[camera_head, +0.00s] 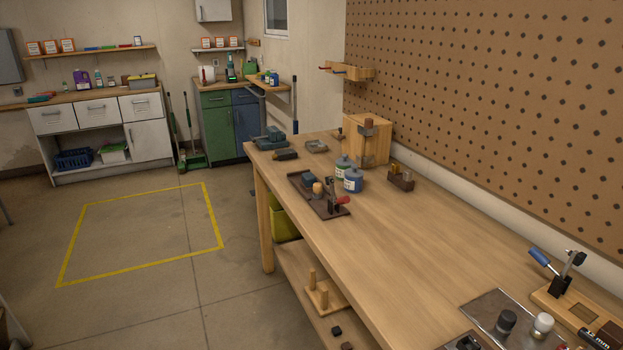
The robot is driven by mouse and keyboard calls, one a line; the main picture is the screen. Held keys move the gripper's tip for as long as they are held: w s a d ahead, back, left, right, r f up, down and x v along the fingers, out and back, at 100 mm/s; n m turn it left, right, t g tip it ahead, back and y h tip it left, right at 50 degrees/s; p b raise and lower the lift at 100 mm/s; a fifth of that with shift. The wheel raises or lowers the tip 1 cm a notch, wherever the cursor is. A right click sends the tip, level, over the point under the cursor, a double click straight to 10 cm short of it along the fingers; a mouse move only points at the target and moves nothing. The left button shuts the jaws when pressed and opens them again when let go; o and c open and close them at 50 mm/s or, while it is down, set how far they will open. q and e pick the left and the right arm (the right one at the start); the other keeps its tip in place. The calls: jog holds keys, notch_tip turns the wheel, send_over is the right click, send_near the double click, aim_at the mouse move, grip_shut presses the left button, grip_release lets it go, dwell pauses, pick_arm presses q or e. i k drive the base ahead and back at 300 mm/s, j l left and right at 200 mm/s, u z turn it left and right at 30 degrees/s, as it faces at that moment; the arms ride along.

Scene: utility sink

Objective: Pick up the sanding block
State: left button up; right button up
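Neither of my grippers is in view. I cannot tell for sure which item is the sanding block. A small dark block with a tan end (285,155) lies near the far left edge of the wooden workbench (420,235). A blue-grey block (307,181) sits in a dark tray (329,211) closer to me, beside a yellow-topped item and a red-handled tool. A stacked blue-grey item (273,134) sits at the bench's far corner. All are small in the picture.
Two bottles (353,179) stand behind the tray, with a wooden box (367,140) farther back. A metal plate (492,310) with knobs and a tool holder (562,293) occupy the near right. The bench middle and the floor at left are clear.

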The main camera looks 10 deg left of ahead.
aim_at(309, 178)
jog(key=z, duration=0.4)
jog(key=i+j+z, duration=0.25)
jog(key=j+z, duration=0.3)
jog(key=i+j+z, duration=0.1)
jog(key=j, duration=0.3)
jog(key=i+j+z, duration=0.1)
jog(key=j, duration=0.3)
jog(key=i+j, duration=0.2)
jog(key=j, duration=0.2)
jog(key=i+j+z, duration=0.15)
jog(key=j, duration=0.25)
jog(key=i+j, duration=0.1)
jog(key=j, duration=0.3)
jog(key=i+j, duration=0.1)
jog(key=j, duration=0.75)
jog(key=i+j, duration=0.15)
jog(key=j, duration=0.25)
